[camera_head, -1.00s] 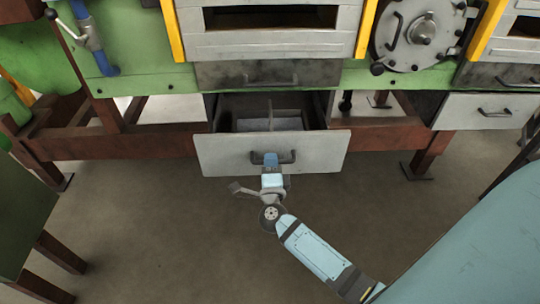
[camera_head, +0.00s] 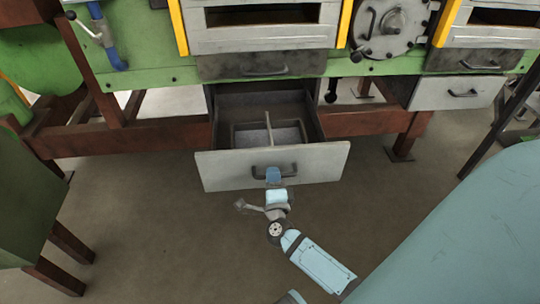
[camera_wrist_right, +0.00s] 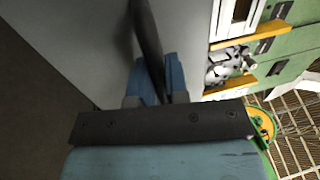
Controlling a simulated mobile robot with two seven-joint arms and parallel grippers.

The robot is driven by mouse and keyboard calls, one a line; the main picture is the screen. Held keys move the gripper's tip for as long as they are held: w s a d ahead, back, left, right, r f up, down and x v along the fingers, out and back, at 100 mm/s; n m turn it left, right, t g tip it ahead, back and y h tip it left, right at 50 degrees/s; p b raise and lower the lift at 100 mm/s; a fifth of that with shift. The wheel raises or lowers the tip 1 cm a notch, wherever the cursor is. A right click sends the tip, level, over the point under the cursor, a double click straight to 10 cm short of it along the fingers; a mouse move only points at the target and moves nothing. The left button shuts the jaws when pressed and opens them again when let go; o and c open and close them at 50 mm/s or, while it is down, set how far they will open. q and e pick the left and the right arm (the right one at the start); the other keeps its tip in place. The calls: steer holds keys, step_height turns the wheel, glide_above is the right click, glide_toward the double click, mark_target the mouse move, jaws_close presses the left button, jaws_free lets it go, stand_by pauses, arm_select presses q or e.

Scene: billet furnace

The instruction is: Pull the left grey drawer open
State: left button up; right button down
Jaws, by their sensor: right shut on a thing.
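The left grey drawer (camera_head: 225,172) stands pulled out from under the green furnace frame, with its divided inside showing. My right gripper (camera_head: 273,175) is at the middle of its front, shut on the dark bar handle (camera_head: 290,170). In the right wrist view the blue fingers (camera_wrist_right: 158,80) are on either side of the dark handle (camera_wrist_right: 147,35), with the grey drawer front (camera_wrist_right: 75,35) beside them. My left gripper is not in view.
A second grey drawer (camera_head: 440,94) at the right is shut. Brown legs and beams (camera_head: 160,136) of the frame flank the open drawer. A green table (camera_head: 30,200) stands at the left. The floor (camera_head: 170,240) in front is clear.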

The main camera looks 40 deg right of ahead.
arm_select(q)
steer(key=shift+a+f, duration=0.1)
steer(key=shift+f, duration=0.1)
arm_select(e)
steer(key=shift+s+a, duration=0.15)
steer(key=shift+a, duration=0.05)
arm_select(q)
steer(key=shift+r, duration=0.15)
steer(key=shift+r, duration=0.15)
arm_select(e)
steer(key=c, duration=1.1)
jaws_free()
steer(key=shift+c, duration=0.2)
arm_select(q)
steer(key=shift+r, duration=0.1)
